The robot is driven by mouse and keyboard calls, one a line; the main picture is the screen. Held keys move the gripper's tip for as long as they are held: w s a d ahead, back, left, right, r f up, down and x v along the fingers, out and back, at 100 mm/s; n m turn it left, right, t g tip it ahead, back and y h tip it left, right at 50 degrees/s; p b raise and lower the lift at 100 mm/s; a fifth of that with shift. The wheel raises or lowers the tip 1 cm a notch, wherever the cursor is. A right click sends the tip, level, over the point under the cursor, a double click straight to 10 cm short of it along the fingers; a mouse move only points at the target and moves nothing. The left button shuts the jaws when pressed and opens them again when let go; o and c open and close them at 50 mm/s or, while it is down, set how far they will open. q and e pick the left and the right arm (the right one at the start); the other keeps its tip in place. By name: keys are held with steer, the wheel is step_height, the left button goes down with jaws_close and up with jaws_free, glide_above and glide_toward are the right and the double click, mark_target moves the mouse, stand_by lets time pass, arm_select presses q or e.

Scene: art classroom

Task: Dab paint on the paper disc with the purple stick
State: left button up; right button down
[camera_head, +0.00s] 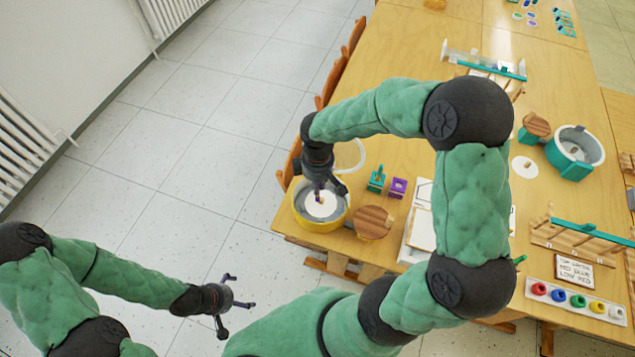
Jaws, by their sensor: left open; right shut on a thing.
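A white paper disc (328,210) lies inside a round yellow-rimmed spinner tub (304,221) at the table's near left corner. My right gripper (319,190) is directly above the disc, pointing down. It is shut on the purple stick (318,198), of which only a small tip shows below the fingers. I cannot tell whether the tip touches the disc. My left gripper (231,306) is open and empty, over the floor left of the table. Paint pots (577,301) in several colours stand in a white tray at the lower right.
A round wooden lid (374,222), a teal block (376,180) and a purple block (398,187) sit right of the tub. A teal tub (574,171), a loose white disc (524,170) and a wooden rack (575,238) are further right. My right arm hides the table's middle.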

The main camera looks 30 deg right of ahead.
mark_target(318, 197)
steer(key=shift+f+b, duration=2.2)
steer(key=shift+f, duration=1.05)
steer(key=shift+f+b, duration=0.35)
steer(key=shift+f, duration=0.1)
steer(key=shift+r, duration=0.15)
steer(key=shift+r+p, duration=4.15)
steer(key=shift+r, duration=0.75)
